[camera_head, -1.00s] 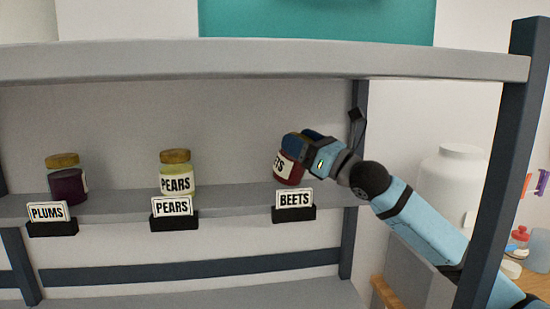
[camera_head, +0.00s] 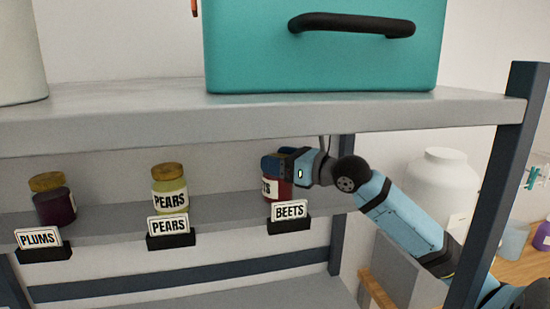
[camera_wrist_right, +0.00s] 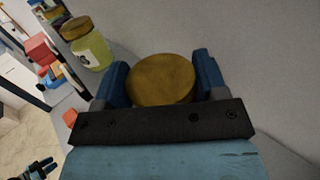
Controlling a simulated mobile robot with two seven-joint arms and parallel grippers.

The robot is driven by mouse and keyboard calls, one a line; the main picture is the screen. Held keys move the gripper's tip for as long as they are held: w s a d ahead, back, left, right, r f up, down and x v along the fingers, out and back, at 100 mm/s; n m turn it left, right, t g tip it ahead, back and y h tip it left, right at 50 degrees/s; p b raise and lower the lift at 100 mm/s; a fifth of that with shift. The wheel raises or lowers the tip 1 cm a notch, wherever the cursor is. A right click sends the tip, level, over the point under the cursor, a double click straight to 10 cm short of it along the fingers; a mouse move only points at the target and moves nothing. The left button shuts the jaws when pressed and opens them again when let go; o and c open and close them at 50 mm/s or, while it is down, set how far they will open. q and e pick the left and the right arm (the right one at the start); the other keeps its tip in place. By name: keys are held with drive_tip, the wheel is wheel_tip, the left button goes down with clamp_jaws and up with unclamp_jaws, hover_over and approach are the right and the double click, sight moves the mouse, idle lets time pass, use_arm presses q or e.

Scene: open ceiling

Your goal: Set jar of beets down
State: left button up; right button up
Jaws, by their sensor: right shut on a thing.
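The jar of beets (camera_head: 271,189) is dark red with a partly covered white label. It is upright at the shelf, just behind the BEETS sign (camera_head: 290,211). My right gripper (camera_head: 279,164) is shut on it near the top, coming from the right. In the right wrist view the jar's brown lid (camera_wrist_right: 162,79) lies between the two blue fingers. I cannot tell for sure whether its base touches the shelf (camera_head: 225,205). My left gripper is not in the head view; a dark hand-like part shows at the lower left of the wrist view, too small to read.
The pears jar (camera_head: 170,190) stands behind its sign (camera_head: 169,227), and the plums jar (camera_head: 53,201) is farther left. An upper shelf (camera_head: 130,115) holding a teal box (camera_head: 320,60) is above my right arm. A shelf post (camera_head: 500,180) is at the right.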

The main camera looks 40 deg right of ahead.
drive_tip(key=shift+s+d+r, duration=0.1)
drive_tip(key=shift+d, duration=0.05)
drive_tip(key=o, duration=1.4)
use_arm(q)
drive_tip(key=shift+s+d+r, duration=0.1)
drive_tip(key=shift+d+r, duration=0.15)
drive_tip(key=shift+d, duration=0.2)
